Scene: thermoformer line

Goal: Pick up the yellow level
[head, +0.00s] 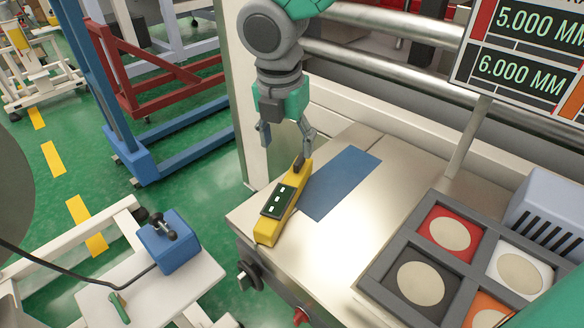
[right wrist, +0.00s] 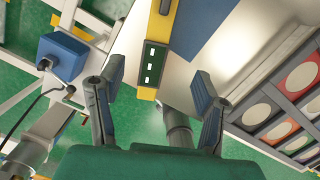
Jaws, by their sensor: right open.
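The yellow level (head: 266,232) lies on a metal worktop, near its left edge, beside a blue rectangle. It has a dark display panel with small white marks. My right gripper (head: 284,148) is at the level's far end with its fingers spread. One fingertip overlaps the far end in the head view; I cannot tell whether it touches. In the right wrist view the level (right wrist: 161,28) runs up the picture from between the open fingers of the right gripper (right wrist: 155,85), and nothing is gripped. My left gripper is not in view.
The blue rectangle (head: 341,183) lies flat on the worktop (head: 375,205). A grey tray (head: 377,285) with coloured compartments holding round discs stands right. A thickness sign (head: 525,55) is upper right. A blue box (head: 170,243) sits on a white stand lower left, with green floor between.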

